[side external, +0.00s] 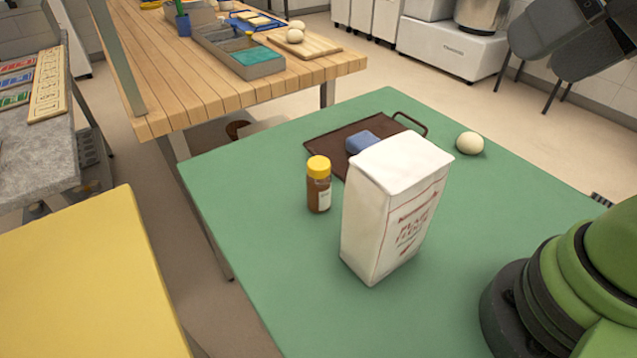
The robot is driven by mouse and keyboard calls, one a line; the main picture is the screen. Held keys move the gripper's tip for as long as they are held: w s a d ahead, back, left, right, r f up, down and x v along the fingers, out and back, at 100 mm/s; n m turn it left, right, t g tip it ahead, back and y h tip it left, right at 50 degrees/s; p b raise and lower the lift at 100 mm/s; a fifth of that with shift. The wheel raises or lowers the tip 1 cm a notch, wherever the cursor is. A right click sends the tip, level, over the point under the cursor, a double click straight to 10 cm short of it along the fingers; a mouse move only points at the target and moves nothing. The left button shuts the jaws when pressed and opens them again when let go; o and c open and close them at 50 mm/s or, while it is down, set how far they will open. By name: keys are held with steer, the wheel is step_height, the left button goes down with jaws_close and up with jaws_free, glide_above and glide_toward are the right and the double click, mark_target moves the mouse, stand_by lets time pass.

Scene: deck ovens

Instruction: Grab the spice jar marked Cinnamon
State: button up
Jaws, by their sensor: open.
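A small spice jar (318,190) with a yellow lid, brown contents and a pale label stands upright on the green table. Its label is turned to the right, and the print is too small to read, so I cannot confirm that it says Cinnamon. It is the only jar I see on this table. My gripper (538,58) shows at the top right, partly cut off by the picture edge. Its dark grey fingers are apart with nothing seen between them. It is well away from the jar, up and to the right.
A tall white flour bag (393,215) stands just right of the jar. Behind are a brown tray (330,146), a blue block (361,142) and a pale dough ball (470,143). The green table (250,190) is clear left of the jar. A wooden table (190,85) stands beyond.

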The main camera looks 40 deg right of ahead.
steer(key=w+a+n+g, duration=0.2)
steer(key=w+n+g, duration=0.15)
steer(key=w, duration=0.55)
steer(key=n+g+h, duration=0.2)
steer(key=n+g, duration=0.1)
steer(key=n, duration=0.7)
glide_toward(320, 160)
steer(key=shift+d+f+m, duration=0.25)
steer(key=shift+d, duration=0.05)
steer(key=shift+n+g, duration=0.35)
steer(key=shift+n, duration=0.15)
steer(key=f, duration=0.7)
steer(key=shift+w+a, duration=0.3)
steer(key=shift+a, duration=0.05)
steer(key=f, duration=0.5)
steer(key=shift+s+a+f, duration=0.2)
steer(key=shift+a+f, duration=0.05)
steer(key=shift+f, duration=0.05)
steer(key=shift+c, duration=0.4)
steer(key=c, duration=1)
